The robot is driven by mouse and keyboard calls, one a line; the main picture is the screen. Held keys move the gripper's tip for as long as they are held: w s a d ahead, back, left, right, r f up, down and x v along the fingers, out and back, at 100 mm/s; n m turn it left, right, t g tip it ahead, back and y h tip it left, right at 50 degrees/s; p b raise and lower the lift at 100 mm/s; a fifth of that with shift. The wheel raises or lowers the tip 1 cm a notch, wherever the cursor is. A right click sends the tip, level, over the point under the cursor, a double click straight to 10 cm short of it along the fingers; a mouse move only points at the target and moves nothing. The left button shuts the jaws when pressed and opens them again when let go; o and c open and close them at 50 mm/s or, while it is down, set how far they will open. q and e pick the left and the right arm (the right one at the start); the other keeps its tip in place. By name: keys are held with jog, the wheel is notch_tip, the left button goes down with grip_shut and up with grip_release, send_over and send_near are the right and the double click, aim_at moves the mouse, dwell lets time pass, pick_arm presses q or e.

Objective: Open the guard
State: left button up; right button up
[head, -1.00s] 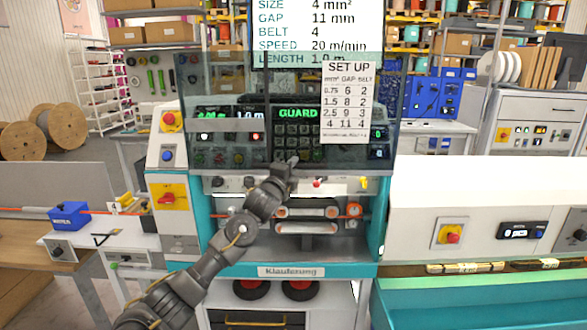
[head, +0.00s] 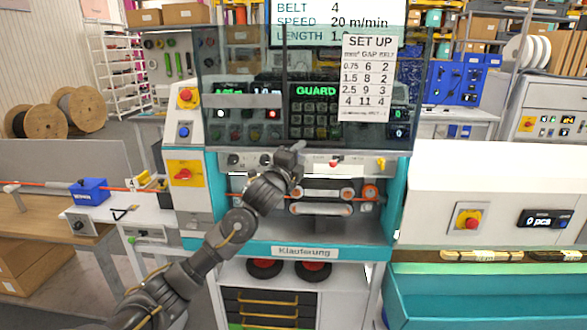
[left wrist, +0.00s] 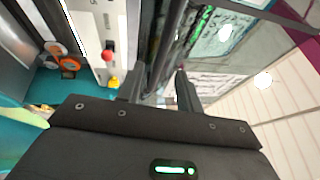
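The guard (head: 240,120) is a tinted see-through panel hanging over the machine's control panel in the head view, with a dark lower edge. It looks lowered. My left gripper (head: 297,150) is at the middle of that lower edge, in front of the machine. In the left wrist view the two fingers of my left gripper (left wrist: 160,90) stand apart. A dark bar, seemingly the guard's edge, runs between them; I cannot tell whether they touch it. My right gripper is not in view.
A set-up chart (head: 369,78) hangs in front of the guard's right part. Belt rollers (head: 321,200) sit in the opening below. Red stop buttons are at the left (head: 186,97) and right (head: 468,222). A blue box (head: 90,191) stands on the left bench.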

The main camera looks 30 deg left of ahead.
pick_arm(q)
jog(key=s, duration=0.3)
jog(key=s+b, duration=0.1)
jog(key=shift+s+f, duration=0.15)
jog(key=shift+f, duration=0.2)
